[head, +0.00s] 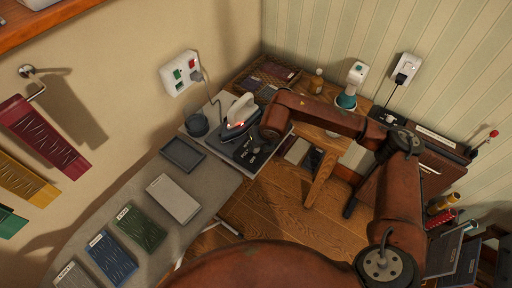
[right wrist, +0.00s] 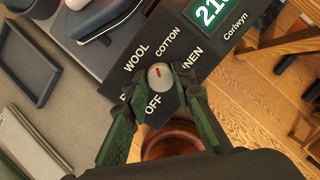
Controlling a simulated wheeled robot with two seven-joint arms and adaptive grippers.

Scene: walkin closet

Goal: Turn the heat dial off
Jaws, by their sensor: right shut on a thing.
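The heat dial (right wrist: 160,76) is a small round light-grey knob with a red mark on a dark panel (right wrist: 118,72). The words WOOL, COTTON, LINEN and OFF stand around it. The red mark points up, between WOOL and COTTON, away from OFF. My right gripper (right wrist: 159,86) has its green-and-black fingers on either side of the dial and is shut on it. In the head view my right gripper (head: 266,136) is over the panel beside the iron (head: 240,112), mostly hidden by my arm. My left gripper is not in view.
A green display (right wrist: 211,11) sits beside the dial, its number partly cut off. A wall outlet (head: 180,73) has a cord running down near the iron. A grey tray (head: 183,154) and several fabric swatches lie on the grey board (head: 216,178) to the left.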

